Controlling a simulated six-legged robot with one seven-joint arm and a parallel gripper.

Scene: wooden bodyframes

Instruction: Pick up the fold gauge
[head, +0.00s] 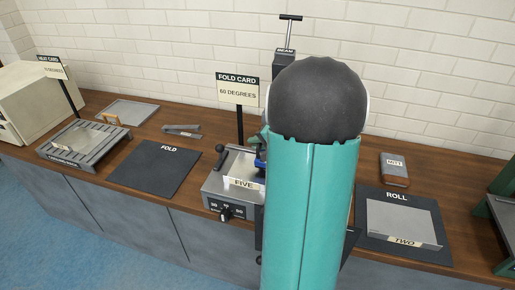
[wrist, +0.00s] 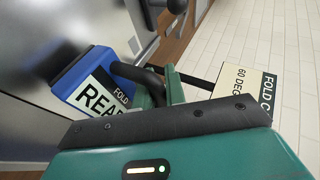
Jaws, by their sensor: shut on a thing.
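The fold gauge (wrist: 75,78) is a blue block with a white label reading "FOLD" and "READ" and a black bar handle. My gripper (wrist: 157,88) is green and shut on that black handle in the wrist view. A small blue part of the gauge (head: 260,163) shows in the head view beside the grey bending machine (head: 217,190) with the "FIVE" tag. My teal arm hides most of the gauge and my gripper there. I cannot tell whether the gauge touches the machine.
The fold card (head: 238,90) reads "60 DEGREES" on a post behind the machine. A black FOLD mat (head: 155,168) lies left, empty. A ROLL mat (head: 375,245) with a metal sheet tagged "TWO" (head: 402,222) and a MITT block (head: 394,170) are right.

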